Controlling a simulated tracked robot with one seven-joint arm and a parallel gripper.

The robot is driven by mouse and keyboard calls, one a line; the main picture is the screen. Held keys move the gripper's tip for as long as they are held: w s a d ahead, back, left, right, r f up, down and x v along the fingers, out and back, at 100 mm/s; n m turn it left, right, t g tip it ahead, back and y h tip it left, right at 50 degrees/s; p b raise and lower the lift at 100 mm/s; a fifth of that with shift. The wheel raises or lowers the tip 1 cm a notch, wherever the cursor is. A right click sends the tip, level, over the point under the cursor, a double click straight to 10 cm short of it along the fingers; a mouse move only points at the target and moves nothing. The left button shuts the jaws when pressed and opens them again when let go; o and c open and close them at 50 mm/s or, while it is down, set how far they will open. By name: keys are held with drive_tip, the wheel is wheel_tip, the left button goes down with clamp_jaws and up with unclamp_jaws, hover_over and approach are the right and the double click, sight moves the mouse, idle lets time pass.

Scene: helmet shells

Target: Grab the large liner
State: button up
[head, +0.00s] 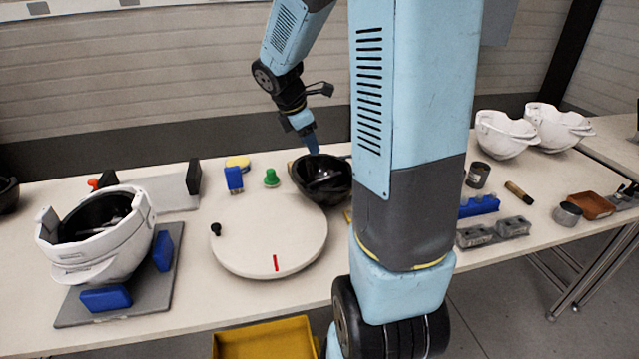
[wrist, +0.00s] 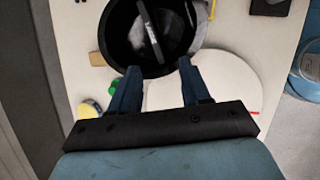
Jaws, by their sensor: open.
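A black bowl-shaped liner (head: 318,187) lies hollow side up at the back edge of the round white turntable in the head view. It fills the top middle of the wrist view (wrist: 118,25), with a grey strap across its hollow. My gripper (head: 313,148) is above its back rim in the head view. In the wrist view my gripper (wrist: 159,68) is open, its two blue fingers apart with the liner's near rim between and beyond the tips. Whether a finger touches the rim I cannot tell. My arm hides part of the table right of the liner.
The white turntable (head: 262,250) bears a black knob and a red mark. A white helmet (head: 120,255) with a black inside sits on a grey stand at left. A green knob (head: 271,178) and blue block (head: 234,179) stand left of the liner. White shells (head: 503,137) stand at right.

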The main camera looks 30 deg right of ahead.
wheel_tip(320, 180, down, 4)
drive_tip(key=w+d+n, duration=0.2)
hover_over(324, 179)
drive_tip(key=a, duration=0.2)
drive_tip(key=shift+g, duration=0.3)
drive_tip(key=f, duration=0.7)
drive_tip(key=shift+s+d+f, duration=0.1)
drive_tip(key=shift+s+f, duration=0.15)
drive_tip(key=shift+w+x, duration=0.2)
drive_tip(key=shift+x, duration=2.4)
drive_tip(key=shift+c, duration=0.2)
clamp_jaws()
